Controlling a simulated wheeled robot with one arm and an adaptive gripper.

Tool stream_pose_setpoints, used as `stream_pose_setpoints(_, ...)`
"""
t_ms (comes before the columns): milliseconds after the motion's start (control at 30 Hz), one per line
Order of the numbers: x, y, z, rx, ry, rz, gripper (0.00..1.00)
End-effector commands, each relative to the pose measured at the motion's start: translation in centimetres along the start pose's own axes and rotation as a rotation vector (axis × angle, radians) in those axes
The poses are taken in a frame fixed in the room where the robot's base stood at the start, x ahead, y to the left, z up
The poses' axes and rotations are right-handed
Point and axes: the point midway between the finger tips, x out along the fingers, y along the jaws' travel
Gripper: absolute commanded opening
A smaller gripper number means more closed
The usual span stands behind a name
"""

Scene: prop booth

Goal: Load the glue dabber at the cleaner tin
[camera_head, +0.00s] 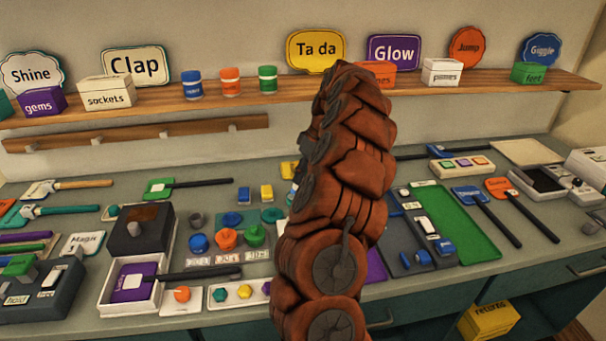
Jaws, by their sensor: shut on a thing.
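My brown arm rises through the middle of the view and hides what is behind it; I cannot see my gripper or anything it holds. Three round pots stand on the counter left of the arm: blue (198,243), orange (226,238) and green (254,236). Small label cards (228,257) lie in front of them, too small to read, so I cannot tell which is the cleaner tin. I cannot pick out the glue dabber.
A dark box (139,236) stands behind the white tray. A wooden shelf (400,84) carries signs, boxes and three jars. A green mat (462,222) and blue (470,196) and orange (500,188) paddles lie right of my arm. The counter is crowded.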

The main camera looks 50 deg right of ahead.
Motion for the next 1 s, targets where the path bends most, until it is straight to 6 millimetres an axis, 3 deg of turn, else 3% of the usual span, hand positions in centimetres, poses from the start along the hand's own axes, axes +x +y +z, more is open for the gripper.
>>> stream_pose_setpoints(1000,0.66,0.19,0.19,0.0,0.0,0.0,0.0)
